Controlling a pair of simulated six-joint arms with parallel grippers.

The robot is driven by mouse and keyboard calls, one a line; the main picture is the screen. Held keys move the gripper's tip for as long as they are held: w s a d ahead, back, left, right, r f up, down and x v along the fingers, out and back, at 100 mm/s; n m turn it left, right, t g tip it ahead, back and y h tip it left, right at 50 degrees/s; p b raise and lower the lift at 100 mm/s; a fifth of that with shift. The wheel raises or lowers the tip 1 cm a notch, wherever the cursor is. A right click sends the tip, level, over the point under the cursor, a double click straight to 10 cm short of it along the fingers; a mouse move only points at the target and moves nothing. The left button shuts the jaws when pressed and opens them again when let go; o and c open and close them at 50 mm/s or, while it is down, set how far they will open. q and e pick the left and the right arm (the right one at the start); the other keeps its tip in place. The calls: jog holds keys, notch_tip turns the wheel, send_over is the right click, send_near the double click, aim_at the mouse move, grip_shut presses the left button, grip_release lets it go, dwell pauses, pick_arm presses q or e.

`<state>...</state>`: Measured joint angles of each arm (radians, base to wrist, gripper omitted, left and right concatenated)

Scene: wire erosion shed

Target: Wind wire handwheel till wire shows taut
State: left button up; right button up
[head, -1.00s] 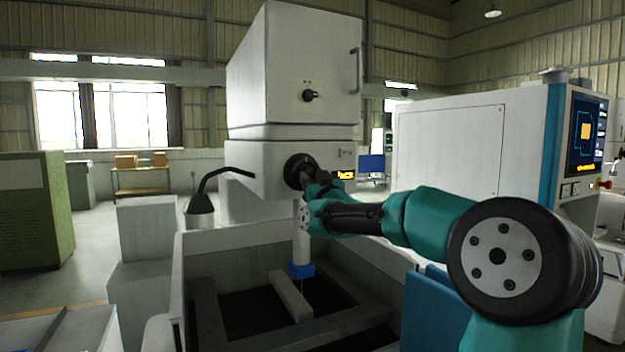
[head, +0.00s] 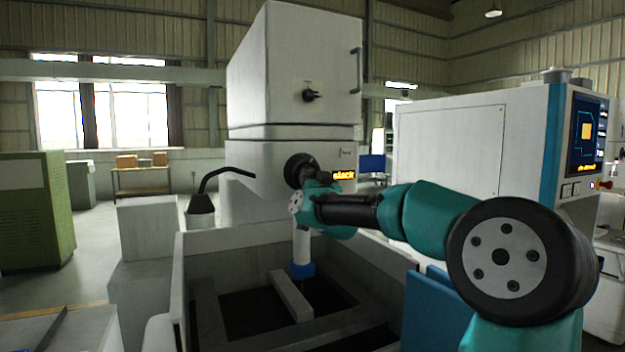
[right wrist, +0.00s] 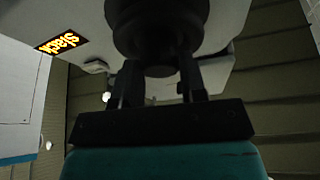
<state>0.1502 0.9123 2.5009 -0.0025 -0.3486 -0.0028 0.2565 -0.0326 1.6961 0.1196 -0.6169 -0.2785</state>
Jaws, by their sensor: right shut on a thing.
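The black handwheel (head: 297,168) sits on the front of the white machine head. It also shows large and dark in the right wrist view (right wrist: 158,28). My right gripper (right wrist: 158,85) is shut on the handwheel, with one finger on each side of its narrower part. In the head view the wrist and arm partly cover the handwheel and the gripper. The small display (head: 344,175) beside the handwheel reads "slack" in yellow; it shows tilted in the right wrist view (right wrist: 62,43). The wire under the blue-tipped lower nozzle (head: 301,270) is hard to make out. My left gripper is out of view.
The open work tank (head: 225,246) with its frame and pale bar (head: 291,296) lies below the head. The control cabinet (head: 450,145) with a screen (head: 586,135) stands at right, behind my arm.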

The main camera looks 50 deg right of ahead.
jog(key=shift+a+m+g+h, duration=0.1)
jog(key=shift+m+g+h, duration=0.35)
jog(key=shift+m, duration=0.75)
jog(key=shift+m+g+h, duration=0.35)
jog(key=shift+m+g, duration=0.1)
jog(key=shift+m, duration=0.75)
jog(key=o, duration=0.9)
jog(key=shift+s+a, duration=0.1)
jog(key=v, duration=1.7)
jog(key=shift+a, duration=0.1)
